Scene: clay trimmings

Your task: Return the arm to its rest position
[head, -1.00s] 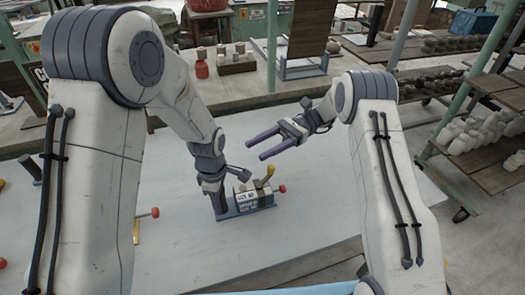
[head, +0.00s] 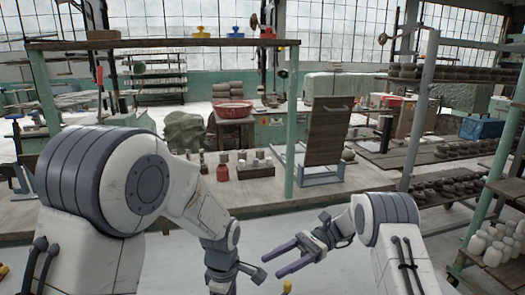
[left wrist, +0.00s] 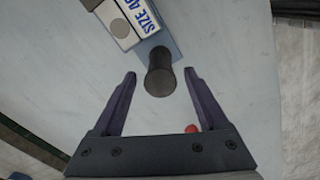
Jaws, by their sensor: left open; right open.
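My right gripper (head: 272,265) is open and empty, held above the pale table, with its purple fingers pointing left in the head view. My left arm comes down at the lower middle of the head view, and its fingertips are cut off by the bottom edge. In the left wrist view my left gripper (left wrist: 160,73) is open. A dark cylinder (left wrist: 160,80) on a blue base (left wrist: 172,42) shows between its fingertips; I cannot tell whether they touch it. A yellow knob (head: 287,286) shows at the bottom edge of the head view.
Behind the table are a green-posted bench, a red bottle (head: 222,172), a red basin (head: 234,109) and a leaning wooden board (head: 329,130). Shelves with white pots (head: 492,243) stand at the right. A small red ball (left wrist: 192,128) shows near the left gripper's palm.

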